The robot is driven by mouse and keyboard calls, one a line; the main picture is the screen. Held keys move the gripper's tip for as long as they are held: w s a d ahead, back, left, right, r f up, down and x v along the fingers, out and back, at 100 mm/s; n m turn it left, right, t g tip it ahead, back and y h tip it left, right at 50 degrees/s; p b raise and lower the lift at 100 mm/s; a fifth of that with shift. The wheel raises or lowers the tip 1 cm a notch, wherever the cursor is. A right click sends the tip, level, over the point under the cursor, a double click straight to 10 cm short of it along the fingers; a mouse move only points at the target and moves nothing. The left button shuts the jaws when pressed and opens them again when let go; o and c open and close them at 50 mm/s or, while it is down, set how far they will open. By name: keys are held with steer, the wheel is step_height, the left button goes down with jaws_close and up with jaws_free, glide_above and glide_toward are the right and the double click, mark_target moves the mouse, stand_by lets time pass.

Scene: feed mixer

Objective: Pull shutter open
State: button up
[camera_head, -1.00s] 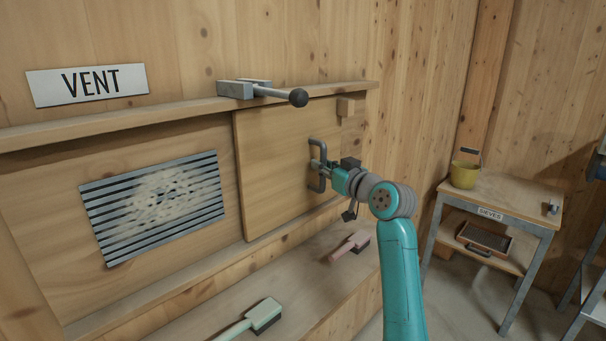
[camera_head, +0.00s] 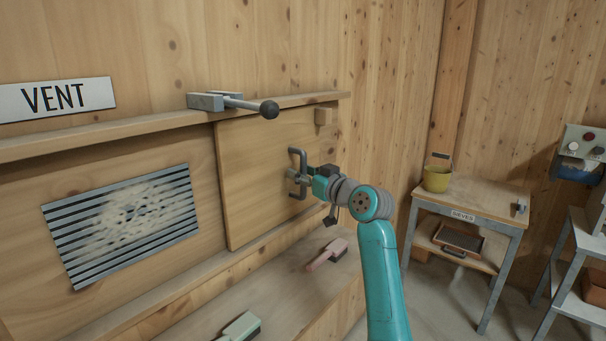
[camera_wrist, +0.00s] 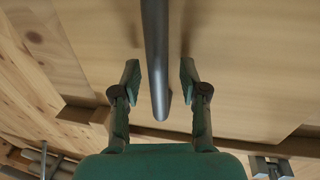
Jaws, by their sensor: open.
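The wooden shutter (camera_head: 258,190) is a sliding panel in rails, standing to the right of the slatted vent (camera_head: 122,222), whose slats are uncovered and partly coated with pale dust. A grey bar handle (camera_head: 292,159) stands upright on the shutter. My gripper (camera_head: 302,178) is at the handle. In the wrist view the handle bar (camera_wrist: 155,60) runs between the fingers of my gripper (camera_wrist: 160,82), with a gap on each side. The fingers are open and do not grip the bar.
A lever with a black knob (camera_head: 268,109) sits on the upper rail (camera_head: 160,122). A pink-handled brush (camera_head: 327,254) and a green brush (camera_head: 241,327) lie on the ledge below. A sieve table (camera_head: 480,198) with a yellow bucket (camera_head: 437,178) stands right.

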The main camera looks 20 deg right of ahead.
steer(key=shift+s, duration=0.1)
steer(key=v, duration=1.1)
steer(key=shift+s+d, duration=0.15)
steer(key=shift+s, duration=0.25)
